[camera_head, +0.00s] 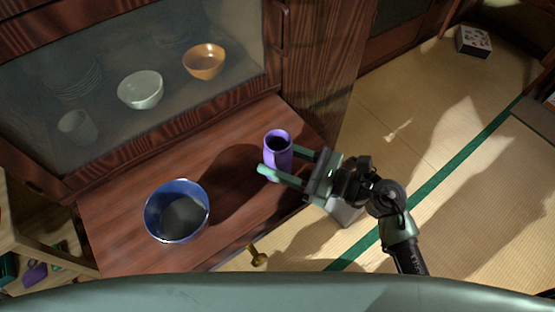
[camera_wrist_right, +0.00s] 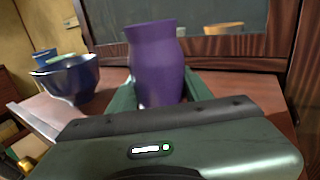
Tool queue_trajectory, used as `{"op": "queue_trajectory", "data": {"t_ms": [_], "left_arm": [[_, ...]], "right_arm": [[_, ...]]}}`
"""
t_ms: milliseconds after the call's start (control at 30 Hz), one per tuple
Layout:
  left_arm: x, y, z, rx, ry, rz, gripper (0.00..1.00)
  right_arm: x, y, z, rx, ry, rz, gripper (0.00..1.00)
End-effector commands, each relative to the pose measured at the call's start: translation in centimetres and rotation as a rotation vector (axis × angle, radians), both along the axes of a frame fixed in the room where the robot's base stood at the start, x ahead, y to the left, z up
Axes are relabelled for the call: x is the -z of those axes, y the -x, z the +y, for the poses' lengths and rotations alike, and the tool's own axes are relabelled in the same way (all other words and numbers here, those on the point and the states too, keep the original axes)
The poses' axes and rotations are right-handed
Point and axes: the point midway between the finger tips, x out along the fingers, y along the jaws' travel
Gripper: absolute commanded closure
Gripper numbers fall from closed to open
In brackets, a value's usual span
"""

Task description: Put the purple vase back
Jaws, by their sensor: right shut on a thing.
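The purple vase (camera_head: 279,153) is upright at the right part of the wooden cabinet ledge (camera_head: 125,215) in the head view. My right gripper (camera_head: 284,161) reaches in from the right, with its green fingers on either side of the vase, shut on it. In the right wrist view the purple vase (camera_wrist_right: 157,65) stands upright between the fingers (camera_wrist_right: 160,95). Its base is hidden there behind the gripper body, so I cannot tell whether it touches the ledge. My left gripper is not in view.
A blue bowl (camera_head: 177,210) stands on the ledge left of the vase. Behind the cabinet's glass are a pale bowl (camera_head: 140,90), an orange bowl (camera_head: 204,62) and a cup. A brass knob (camera_head: 257,257) sticks out at the front. A patterned box (camera_head: 473,41) lies on the tatami.

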Motion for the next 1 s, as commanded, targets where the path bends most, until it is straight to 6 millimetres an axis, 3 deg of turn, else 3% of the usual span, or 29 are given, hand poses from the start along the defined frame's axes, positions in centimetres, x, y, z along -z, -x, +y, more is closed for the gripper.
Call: {"op": "queue_trajectory", "data": {"t_ms": [467,500,533,1000], "left_arm": [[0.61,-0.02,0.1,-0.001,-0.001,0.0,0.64],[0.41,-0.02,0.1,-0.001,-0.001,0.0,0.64],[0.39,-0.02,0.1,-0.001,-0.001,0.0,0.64],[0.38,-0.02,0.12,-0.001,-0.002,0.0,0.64]], "right_arm": [[1.1,0.02,0.0,-0.001,-0.001,-0.002,1.0],[0.96,0.02,0.01,-0.001,-0.001,0.0,0.4],[0.94,0.02,0.01,-0.001,-0.001,0.0,0.31],[0.89,0.35,-0.67,0.0,0.002,0.001,0.29]]}}
